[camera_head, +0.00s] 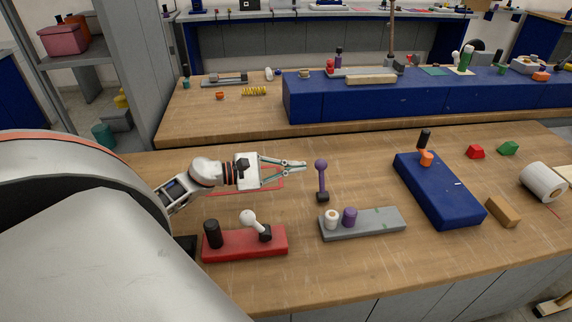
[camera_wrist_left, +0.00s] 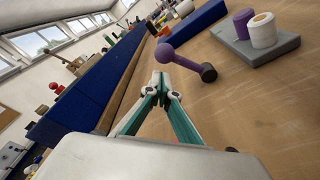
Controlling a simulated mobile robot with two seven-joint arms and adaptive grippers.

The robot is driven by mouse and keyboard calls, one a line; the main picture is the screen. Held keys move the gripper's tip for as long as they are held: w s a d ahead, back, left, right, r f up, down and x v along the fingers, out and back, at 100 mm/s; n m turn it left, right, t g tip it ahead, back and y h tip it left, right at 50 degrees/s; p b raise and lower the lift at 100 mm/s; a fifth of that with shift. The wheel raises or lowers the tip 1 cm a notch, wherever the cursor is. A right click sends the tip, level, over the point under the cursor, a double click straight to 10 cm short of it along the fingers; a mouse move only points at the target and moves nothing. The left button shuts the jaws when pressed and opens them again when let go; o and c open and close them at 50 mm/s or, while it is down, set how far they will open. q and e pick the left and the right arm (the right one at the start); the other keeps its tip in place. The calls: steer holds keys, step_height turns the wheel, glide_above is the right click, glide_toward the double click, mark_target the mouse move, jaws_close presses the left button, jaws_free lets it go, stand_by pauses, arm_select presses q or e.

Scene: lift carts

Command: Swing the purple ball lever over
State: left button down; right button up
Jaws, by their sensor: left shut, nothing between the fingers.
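My left gripper (camera_head: 304,166) is shut and empty, just left of the ball in the head view, with a small gap that is hard to judge. In the left wrist view the lever (camera_wrist_left: 185,61) lies beyond the shut fingertips (camera_wrist_left: 160,76), its ball close to them. My right gripper is not in view.
On the grey plate are a white roll (camera_head: 331,218) and a purple cylinder (camera_head: 349,217). A red base (camera_head: 245,246) with a white ball lever (camera_head: 252,221) stands in front of my left arm. A blue block (camera_head: 440,190) is to the right. Bare wood lies between.

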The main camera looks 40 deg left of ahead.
mark_target(321, 178)
arm_select(q)
steer(key=shift+p+x, duration=0.5)
steer(key=shift+x, duration=1.75)
